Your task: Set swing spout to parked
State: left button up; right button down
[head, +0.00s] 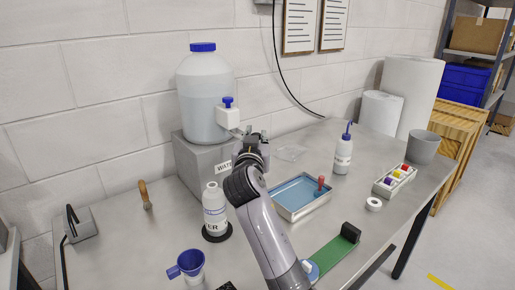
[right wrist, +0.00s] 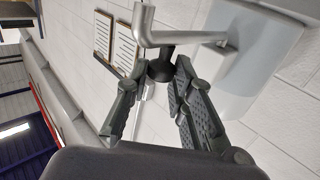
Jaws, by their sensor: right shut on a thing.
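The metal swing spout (head: 238,132) comes out of the white tap block (head: 227,114) with a blue knob on the large water jug (head: 203,95). In the right wrist view the spout (right wrist: 185,38) is a bent grey pipe with a dark end piece (right wrist: 160,68). My right gripper (head: 254,135) is at the spout, its fingers (right wrist: 160,76) closed around the dark end piece. In the head view my wrist hides most of the spout's end. My left gripper is not in view.
The jug stands on a grey box (head: 195,165). A white bottle (head: 214,208) stands on a black disc left of my arm. A blue-lined tray (head: 279,214), wash bottle (head: 343,155), and sorting box (head: 380,188) are to the right. A blue cup (head: 188,264) is near the front.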

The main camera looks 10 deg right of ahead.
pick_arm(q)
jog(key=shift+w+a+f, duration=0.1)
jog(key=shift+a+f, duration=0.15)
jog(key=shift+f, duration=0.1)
pick_arm(e)
jog(key=shift+a+h, duration=0.15)
jog(key=shift+h, duration=0.15)
jog(key=c, duration=1.4)
grip_release()
jog(key=shift+c, duration=0.2)
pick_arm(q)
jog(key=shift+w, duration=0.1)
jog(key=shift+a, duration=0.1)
pick_arm(e)
notch_tip(320, 180, up, 10)
